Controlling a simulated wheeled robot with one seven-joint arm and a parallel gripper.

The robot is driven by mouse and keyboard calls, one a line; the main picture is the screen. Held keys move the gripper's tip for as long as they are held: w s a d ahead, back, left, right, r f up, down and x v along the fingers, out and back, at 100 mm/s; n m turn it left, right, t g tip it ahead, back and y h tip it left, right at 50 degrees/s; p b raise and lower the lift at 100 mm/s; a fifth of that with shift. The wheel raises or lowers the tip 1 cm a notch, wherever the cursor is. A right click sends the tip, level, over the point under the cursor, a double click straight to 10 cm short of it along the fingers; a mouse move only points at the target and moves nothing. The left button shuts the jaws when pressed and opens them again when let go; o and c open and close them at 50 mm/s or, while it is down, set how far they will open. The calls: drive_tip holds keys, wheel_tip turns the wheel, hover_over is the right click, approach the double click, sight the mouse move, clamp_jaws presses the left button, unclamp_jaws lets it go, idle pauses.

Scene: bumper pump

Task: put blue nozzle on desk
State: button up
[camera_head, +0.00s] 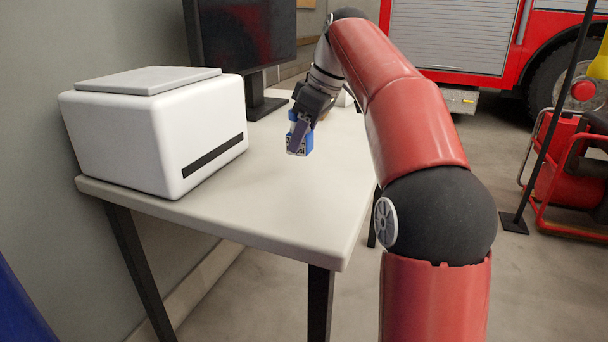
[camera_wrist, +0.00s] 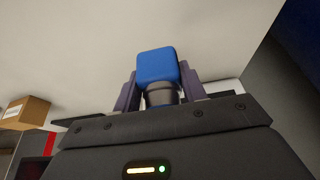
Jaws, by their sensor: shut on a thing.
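The blue nozzle (camera_wrist: 158,66) is a blue block with a dark round neck, held between the two fingers of my gripper (camera_wrist: 160,92) in the wrist view. In the head view my gripper (camera_head: 300,134) is shut on the blue nozzle (camera_head: 308,141) over the middle of the white desk (camera_head: 290,205). The fingers hide part of the nozzle there. I cannot tell whether the nozzle touches the desk top or hangs just above it.
A white printer-like box (camera_head: 150,130) stands on the desk's left side, with a black monitor (camera_head: 240,35) behind it. The desk's front part is clear. A cardboard box (camera_wrist: 25,112) shows at the wrist view's left. A red fire truck (camera_head: 460,45) stands beyond.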

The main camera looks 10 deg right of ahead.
drive_tip(key=shift+f+b, duration=0.8)
drive_tip(key=shift+f, duration=1.9)
drive_tip(key=shift+f, duration=0.1)
drive_tip(key=o, duration=1.1)
drive_tip(key=p+v, duration=0.4)
drive_tip(key=v, duration=0.8)
